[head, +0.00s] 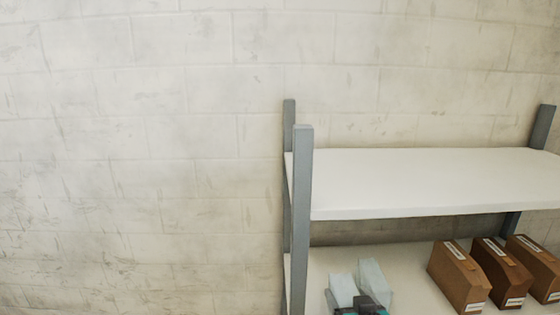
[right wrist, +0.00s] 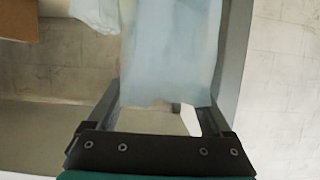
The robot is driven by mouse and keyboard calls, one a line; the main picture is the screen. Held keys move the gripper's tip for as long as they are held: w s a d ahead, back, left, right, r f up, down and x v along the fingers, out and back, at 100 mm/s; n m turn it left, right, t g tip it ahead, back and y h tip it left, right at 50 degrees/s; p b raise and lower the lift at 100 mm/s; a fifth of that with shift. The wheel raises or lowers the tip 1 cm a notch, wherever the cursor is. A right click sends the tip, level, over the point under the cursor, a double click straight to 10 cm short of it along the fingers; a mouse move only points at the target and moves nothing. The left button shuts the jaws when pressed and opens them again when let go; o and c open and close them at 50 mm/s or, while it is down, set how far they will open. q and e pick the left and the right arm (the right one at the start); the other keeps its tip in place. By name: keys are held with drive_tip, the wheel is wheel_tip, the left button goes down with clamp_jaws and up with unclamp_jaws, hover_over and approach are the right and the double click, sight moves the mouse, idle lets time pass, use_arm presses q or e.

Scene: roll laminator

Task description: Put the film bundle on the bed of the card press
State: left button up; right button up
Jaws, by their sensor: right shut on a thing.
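A pale blue film bundle (right wrist: 170,50) fills the upper middle of the right wrist view. My right gripper (right wrist: 162,100) is shut on it, with a dark finger at each side of its near end. In the head view the top of my right gripper (head: 368,303) shows at the bottom edge, at the lower shelf. Two pale bundles stand there, one on the left (head: 343,290) and one on the right (head: 374,282); the head view does not make clear which is gripped. The card press and my left gripper are out of view.
A grey-framed rack has a bare white upper shelf (head: 425,180) close above the bundles and a lower shelf (head: 400,262). A grey post (head: 302,215) stands left of the bundles. Several brown boxes (head: 460,277) stand to the right. A block wall (head: 140,150) is behind.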

drive_tip(key=shift+s+d+f, duration=0.15)
drive_tip(key=shift+s+d, duration=0.35)
drive_tip(key=shift+d, duration=0.3)
drive_tip(key=shift+w+d+f+n+y+b, duration=0.2)
drive_tip(key=shift+d+f+n+y+b, duration=0.1)
drive_tip(key=shift+d+b, duration=0.15)
drive_tip(key=shift+w+d+f+n+y+b, duration=0.15)
drive_tip(key=shift+d+f+n+y+b, duration=0.15)
drive_tip(key=shift+d, duration=0.15)
use_arm(q)
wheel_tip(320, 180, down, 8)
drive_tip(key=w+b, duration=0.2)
drive_tip(key=b, duration=0.4)
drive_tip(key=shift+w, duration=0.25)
use_arm(e)
drive_tip(key=s+a+r+n+g+y, duration=0.1)
drive_tip(key=s+r+n+g+y, duration=0.1)
drive_tip(key=s, duration=0.4)
drive_tip(key=s+a+r+n+g+y, duration=0.1)
drive_tip(key=s+r+n+g+y, duration=0.2)
drive_tip(key=s+n+y, duration=0.4)
drive_tip(key=shift+s+a+r+g, duration=0.2)
drive_tip(key=shift+a+r+g, duration=0.1)
drive_tip(key=shift+a+r, duration=0.15)
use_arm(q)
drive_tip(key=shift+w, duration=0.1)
use_arm(e)
drive_tip(key=shift+d+f, duration=0.1)
drive_tip(key=shift+d, duration=0.05)
